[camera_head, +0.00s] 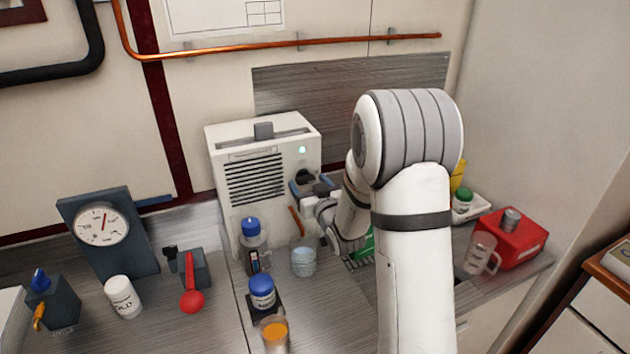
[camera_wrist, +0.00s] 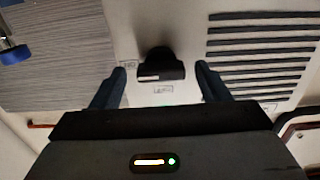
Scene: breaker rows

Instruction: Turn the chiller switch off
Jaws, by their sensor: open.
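The chiller is a white box (camera_head: 222,150) with a dark vent grille, standing against the back wall. A small green light (camera_head: 302,149) glows on its front, upper right. Below the light is a black knob switch (camera_head: 304,176), partly hidden by my gripper (camera_head: 312,186). In the wrist view the knob (camera_wrist: 160,58) sits between the tips of my open gripper (camera_wrist: 161,70), with a gap on each side. A pale mark shows on the knob, and small labels beside it are too small to read.
A blue-capped bottle (camera_head: 254,250), a clear beaker (camera_head: 303,258) and a blue-lidded jar (camera_head: 262,290) stand close below the chiller. A gauge (camera_head: 101,226) and a red-handled lever (camera_head: 190,285) are at left. A red box (camera_head: 515,240) is at right.

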